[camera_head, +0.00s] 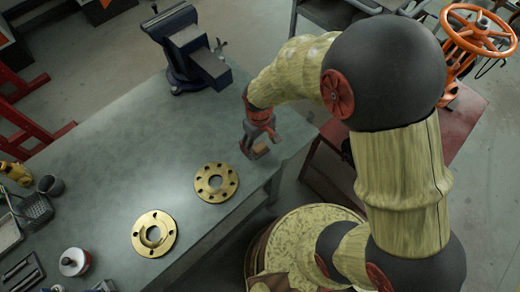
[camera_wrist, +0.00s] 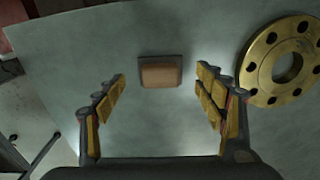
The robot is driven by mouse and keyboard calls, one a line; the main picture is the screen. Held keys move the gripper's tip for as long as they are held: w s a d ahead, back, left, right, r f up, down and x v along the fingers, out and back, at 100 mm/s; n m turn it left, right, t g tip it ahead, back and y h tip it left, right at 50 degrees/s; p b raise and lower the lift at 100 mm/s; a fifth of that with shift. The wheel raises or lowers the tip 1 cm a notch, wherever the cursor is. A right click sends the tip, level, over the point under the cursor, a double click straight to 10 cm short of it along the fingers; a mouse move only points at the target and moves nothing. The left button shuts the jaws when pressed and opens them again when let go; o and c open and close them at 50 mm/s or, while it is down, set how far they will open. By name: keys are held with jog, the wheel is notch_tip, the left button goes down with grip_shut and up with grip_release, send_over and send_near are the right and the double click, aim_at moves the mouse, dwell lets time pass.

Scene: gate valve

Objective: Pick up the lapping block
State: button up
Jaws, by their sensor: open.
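The lapping block is a small tan-brown rectangular block (camera_wrist: 160,75) with a darker edge, lying on the grey-green bench top. In the wrist view it sits above centre, between and just beyond my fingertips. My gripper (camera_wrist: 160,88) is open and empty, with yellow-padded fingers on either side of the block's line and apart from it. In the head view my gripper (camera_head: 257,137) points down over the bench's right end. The block (camera_head: 261,150) shows there partly, close by the fingers.
A brass flange (camera_head: 216,183) lies close to the right of my gripper in the wrist view (camera_wrist: 252,75). A second brass flange (camera_head: 154,233) lies farther along the bench. A blue vise (camera_head: 190,50) stands at the back edge. The bench edge (camera_head: 262,182) is near.

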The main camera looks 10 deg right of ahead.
notch_tip(320, 180, down, 2)
jog(key=shift+f, duration=0.2)
jog(key=c, duration=1.5)
jog(key=shift+r, duration=0.15)
